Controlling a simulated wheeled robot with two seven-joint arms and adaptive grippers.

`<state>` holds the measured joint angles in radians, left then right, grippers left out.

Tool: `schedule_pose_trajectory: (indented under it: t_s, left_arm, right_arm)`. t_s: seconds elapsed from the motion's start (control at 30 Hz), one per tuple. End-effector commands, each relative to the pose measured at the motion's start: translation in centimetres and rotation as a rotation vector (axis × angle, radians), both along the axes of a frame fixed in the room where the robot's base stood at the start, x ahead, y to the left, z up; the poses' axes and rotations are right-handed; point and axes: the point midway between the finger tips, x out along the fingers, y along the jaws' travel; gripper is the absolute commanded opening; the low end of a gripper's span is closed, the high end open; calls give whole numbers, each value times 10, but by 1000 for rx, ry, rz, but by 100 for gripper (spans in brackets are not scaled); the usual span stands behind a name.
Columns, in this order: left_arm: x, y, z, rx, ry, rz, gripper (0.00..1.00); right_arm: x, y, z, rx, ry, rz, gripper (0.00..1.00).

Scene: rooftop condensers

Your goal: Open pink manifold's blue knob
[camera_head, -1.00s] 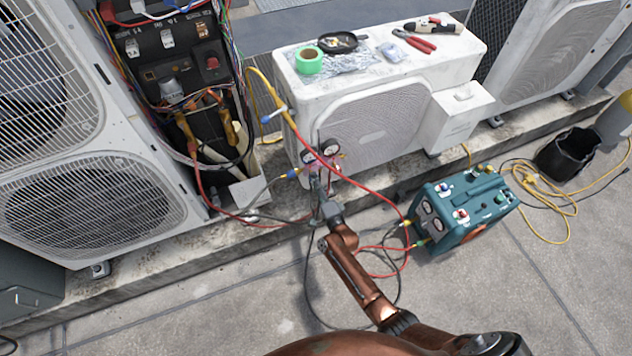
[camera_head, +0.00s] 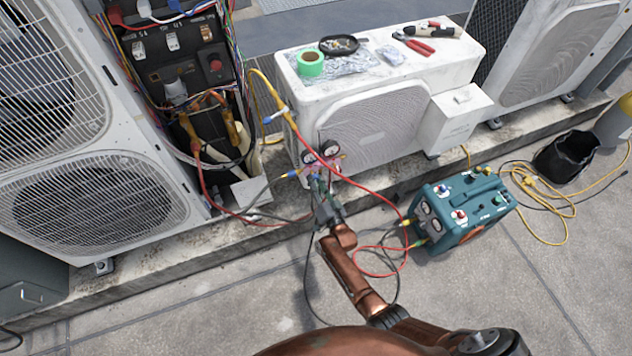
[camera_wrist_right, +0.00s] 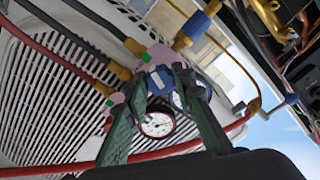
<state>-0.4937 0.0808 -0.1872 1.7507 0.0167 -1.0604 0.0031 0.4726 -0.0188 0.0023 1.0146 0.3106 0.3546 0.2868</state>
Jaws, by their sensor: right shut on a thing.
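The pink manifold (camera_head: 322,164) with its two round gauges hangs at the front lower left of the white middle condenser. In the right wrist view the pink body (camera_wrist_right: 160,54) is partly hidden behind my fingers. My right gripper (camera_wrist_right: 161,76) has its two green-grey fingers on either side of the blue knob (camera_wrist_right: 159,79) and is shut on it. One white gauge (camera_wrist_right: 157,124) shows between the fingers. In the head view my right gripper (camera_head: 318,183) reaches the manifold from below and hides the knob. My left gripper is not in view.
Red, yellow and dark hoses hang around the manifold; a red hose (camera_head: 372,195) runs beside my right arm. A teal recovery machine (camera_head: 463,212) stands to the right. An open electrical panel (camera_head: 180,75) is at left. Tape, pliers and other tools lie on the condenser (camera_head: 375,120).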

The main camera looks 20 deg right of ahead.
Motion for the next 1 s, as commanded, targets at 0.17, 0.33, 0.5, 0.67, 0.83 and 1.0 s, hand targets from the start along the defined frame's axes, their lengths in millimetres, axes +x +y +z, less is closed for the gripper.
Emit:
schedule_pose_trajectory:
  t_s: [0.17, 0.33, 0.5, 0.67, 0.83, 1.0]
  left_arm:
    - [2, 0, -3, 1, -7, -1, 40]
    - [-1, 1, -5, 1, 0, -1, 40]
    - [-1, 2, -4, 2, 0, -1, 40]
    - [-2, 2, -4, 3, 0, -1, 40]
    - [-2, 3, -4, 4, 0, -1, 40]
    - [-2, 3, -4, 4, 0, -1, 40]
  right_arm:
    - [-1, 3, -2, -77, 2, 4, 0]
    - [-1, 3, -2, -116, 0, 3, 0]
    - [-1, 3, -2, -131, 1, 3, 0]
    - [-1, 3, -2, -132, 0, 3, 0]
    - [-1, 3, -2, -131, 1, 3, 0]
    - [-1, 2, -2, -131, -1, 2, 35]
